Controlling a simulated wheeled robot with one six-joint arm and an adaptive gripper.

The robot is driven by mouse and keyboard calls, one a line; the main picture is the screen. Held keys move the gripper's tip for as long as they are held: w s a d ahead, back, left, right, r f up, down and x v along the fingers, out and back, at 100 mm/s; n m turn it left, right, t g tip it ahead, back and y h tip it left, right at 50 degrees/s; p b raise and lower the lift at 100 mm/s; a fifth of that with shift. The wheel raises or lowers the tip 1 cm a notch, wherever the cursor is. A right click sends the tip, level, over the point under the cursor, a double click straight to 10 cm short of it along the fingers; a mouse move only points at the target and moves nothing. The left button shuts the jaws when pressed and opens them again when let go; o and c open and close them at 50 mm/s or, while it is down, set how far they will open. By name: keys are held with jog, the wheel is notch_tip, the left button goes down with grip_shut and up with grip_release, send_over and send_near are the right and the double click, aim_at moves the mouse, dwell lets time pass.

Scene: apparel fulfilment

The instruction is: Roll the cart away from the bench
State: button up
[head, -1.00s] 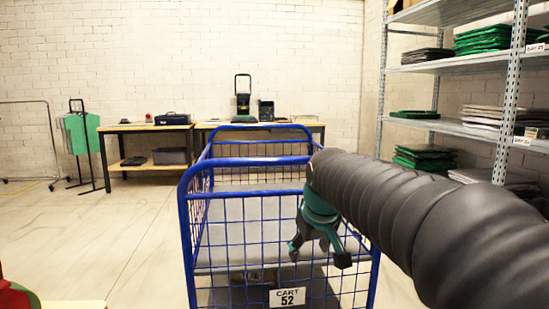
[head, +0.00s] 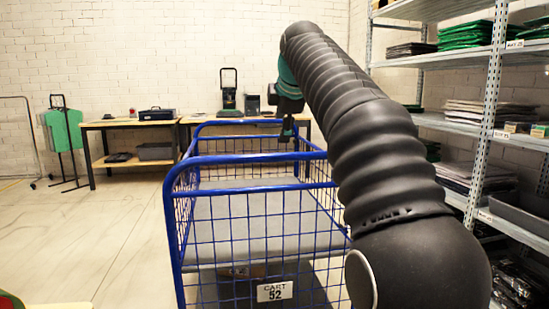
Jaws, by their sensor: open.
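The cart (head: 276,291) is a blue wire-mesh trolley with a grey shelf and a "CART 52" label, standing close in front of me. Its near blue top rail (head: 250,158) runs across the picture. The bench (head: 139,122) is a wooden-topped table along the back wall, beyond the cart. My gripper (head: 286,130) is open and empty, raised above the cart's right side with the fingers pointing down. I cannot tell how far it is from the rail. My arm hides part of the cart's right side.
Metal shelving (head: 482,140) with folded clothes stands along the right. A green garment form (head: 63,130) and an empty rack (head: 18,140) stand at the far left. The floor (head: 110,230) left of the cart is clear. A brown box lies under the cart's shelf.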

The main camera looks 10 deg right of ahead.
aim_at(275, 154)
jog(key=shift+x, duration=7.05)
grip_shut()
